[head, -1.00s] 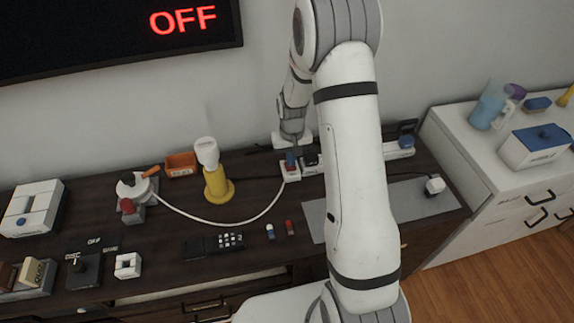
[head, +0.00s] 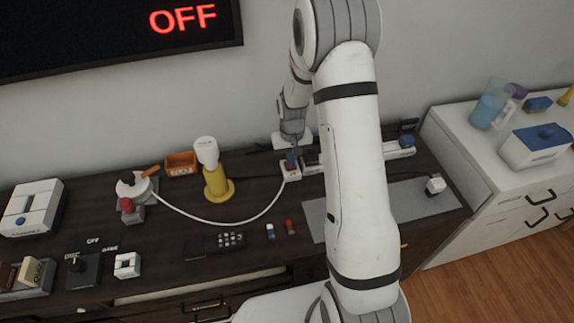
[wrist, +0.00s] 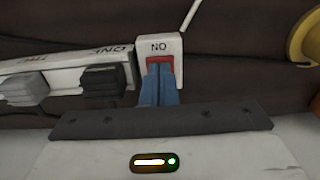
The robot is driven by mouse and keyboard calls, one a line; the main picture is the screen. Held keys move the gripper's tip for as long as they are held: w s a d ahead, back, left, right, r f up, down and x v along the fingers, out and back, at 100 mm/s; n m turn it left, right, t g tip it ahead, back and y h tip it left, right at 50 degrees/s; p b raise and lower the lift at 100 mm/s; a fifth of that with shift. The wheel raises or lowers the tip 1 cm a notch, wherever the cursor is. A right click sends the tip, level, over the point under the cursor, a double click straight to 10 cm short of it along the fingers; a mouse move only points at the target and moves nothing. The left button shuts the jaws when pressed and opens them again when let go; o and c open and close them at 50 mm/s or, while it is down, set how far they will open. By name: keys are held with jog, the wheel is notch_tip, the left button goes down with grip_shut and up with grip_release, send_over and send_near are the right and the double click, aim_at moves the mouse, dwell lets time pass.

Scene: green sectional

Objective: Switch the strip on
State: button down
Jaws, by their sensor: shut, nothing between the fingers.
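The white power strip (wrist: 60,66) lies along the back of the dark counter. Its end block (head: 291,174) is seen left of my arm in the head view, and my arm hides part of its length. In the wrist view the end block carries a red rocker switch (wrist: 159,60) with lettering above it. My gripper (wrist: 160,70) is shut and empty, its blue fingertips over the rocker and covering its lower part. In the head view my gripper (head: 291,158) points down at that end. I cannot tell whether the tips press it.
A white cable (head: 240,225) curves across the counter. A yellow-based lamp-like object (head: 217,185) and an orange bin (head: 181,163) stand to the left. A wall screen (head: 120,35) reads OFF in red.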

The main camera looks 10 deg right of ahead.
jog(key=shift+f+b, duration=0.5)
jog(key=shift+f, duration=0.2)
jog(key=shift+r, duration=0.1)
jog(key=shift+r+p, duration=2)
jog(key=shift+r, duration=1.5)
